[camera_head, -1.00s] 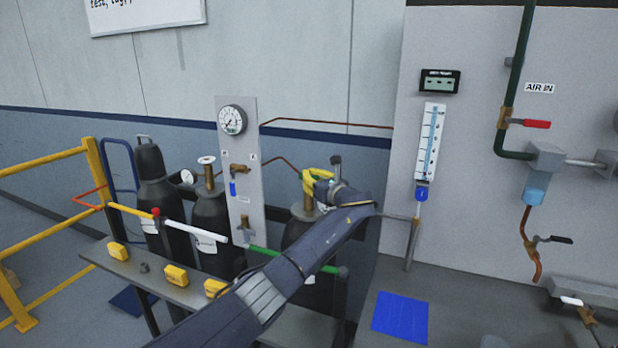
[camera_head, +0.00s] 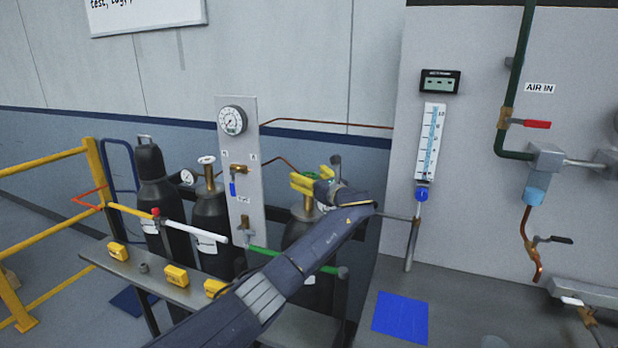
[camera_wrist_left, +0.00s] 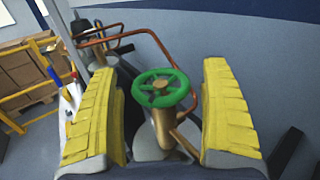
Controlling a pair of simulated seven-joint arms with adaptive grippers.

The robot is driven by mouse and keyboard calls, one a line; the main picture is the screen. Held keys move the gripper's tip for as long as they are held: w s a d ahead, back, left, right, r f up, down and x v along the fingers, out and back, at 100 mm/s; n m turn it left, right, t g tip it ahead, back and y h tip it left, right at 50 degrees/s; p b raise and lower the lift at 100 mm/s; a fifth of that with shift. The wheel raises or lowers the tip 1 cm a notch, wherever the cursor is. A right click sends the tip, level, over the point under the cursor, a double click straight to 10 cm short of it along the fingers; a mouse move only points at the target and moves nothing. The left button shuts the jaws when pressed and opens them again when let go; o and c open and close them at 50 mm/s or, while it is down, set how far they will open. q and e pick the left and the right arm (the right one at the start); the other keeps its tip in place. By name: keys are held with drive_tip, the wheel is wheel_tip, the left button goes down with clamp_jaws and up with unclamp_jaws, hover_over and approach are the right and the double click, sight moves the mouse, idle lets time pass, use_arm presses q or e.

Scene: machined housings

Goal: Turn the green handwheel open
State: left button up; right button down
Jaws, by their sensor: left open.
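The green handwheel (camera_wrist_left: 161,89) sits on top of a brass valve (camera_wrist_left: 172,130) on a dark gas cylinder, in the middle of the left wrist view. My left gripper (camera_wrist_left: 162,105) is open, with one yellow finger pad on each side of the wheel and a visible gap on both sides. In the head view my left gripper (camera_head: 316,181) is at the top of the right-hand cylinder (camera_head: 299,234), and a little green shows between its yellow fingers. The gripper and arm hide most of the wheel there. My right gripper is not in view.
A panel with a round gauge (camera_head: 232,120) stands left of the gripper, and a copper pipe (camera_wrist_left: 140,32) runs close behind the wheel. A cylinder with a white handwheel (camera_head: 206,160), a bench (camera_head: 205,297) and yellow railings (camera_head: 96,172) are further left.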

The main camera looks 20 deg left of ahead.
use_arm(q)
drive_tip(key=v, duration=1.2)
